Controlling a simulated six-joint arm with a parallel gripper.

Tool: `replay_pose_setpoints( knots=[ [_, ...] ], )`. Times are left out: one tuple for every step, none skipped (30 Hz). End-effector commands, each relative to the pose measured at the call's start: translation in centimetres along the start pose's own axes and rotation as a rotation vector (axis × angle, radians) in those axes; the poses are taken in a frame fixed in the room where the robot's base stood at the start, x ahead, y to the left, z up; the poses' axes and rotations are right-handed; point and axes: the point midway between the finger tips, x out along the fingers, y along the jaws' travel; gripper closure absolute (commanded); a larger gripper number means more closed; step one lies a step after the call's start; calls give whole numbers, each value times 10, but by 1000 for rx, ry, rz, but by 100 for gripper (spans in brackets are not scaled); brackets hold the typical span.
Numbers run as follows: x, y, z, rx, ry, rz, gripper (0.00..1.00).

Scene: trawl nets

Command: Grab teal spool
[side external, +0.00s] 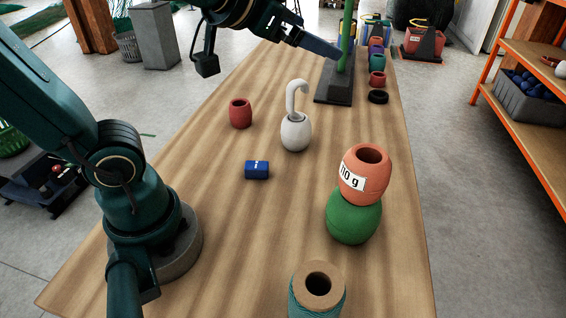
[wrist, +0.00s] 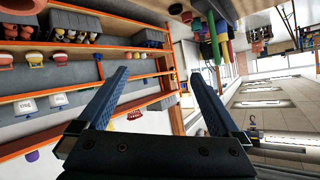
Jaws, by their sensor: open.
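A teal spool (side external: 317,293) with a cardboard-coloured core stands upright at the near edge of the side external view, its lower part cut off by the frame. A smaller teal-green spool (side external: 377,62) stands in the row at the far end of the table. My gripper (side external: 336,53) is raised over the far part of the table, close to the green post in the picture, well away from the near teal spool. In the wrist view my gripper (wrist: 158,73) is open and empty, its fingers wide apart; I make out no teal spool there.
A green post (side external: 346,35) rises from a dark base.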

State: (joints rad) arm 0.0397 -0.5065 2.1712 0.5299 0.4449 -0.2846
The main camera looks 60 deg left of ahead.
Motion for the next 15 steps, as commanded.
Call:
replay_pose_setpoints(
  knots=[
    [8, 5, -17, 41, 81, 16, 0],
    [12, 9, -27, 66, 135, 31, 0],
    [16, 17, -41, 100, 205, 60, 0],
    [18, 25, -50, 127, 256, 88, 0],
    [19, 33, -58, 154, 306, 121, 0],
    [19, 46, -67, 191, 366, 173, 0],
    [19, 58, -73, 218, 408, 218, 0],
    [18, 69, -77, 245, 448, 267, 0],
    [15, 86, -81, 281, 496, 339, 0],
    [12, 98, -82, 308, 527, 398, 0],
    [9, 112, -81, 333, 553, 462, 0],
    [3, 129, -78, 368, 583, 553, 0],
    [-2, 142, -74, 392, 601, 624, 0],
    [-8, 154, -68, 416, 613, 699, 0],
    [-16, 170, -59, 446, 622, 801, 0]
  ],
)
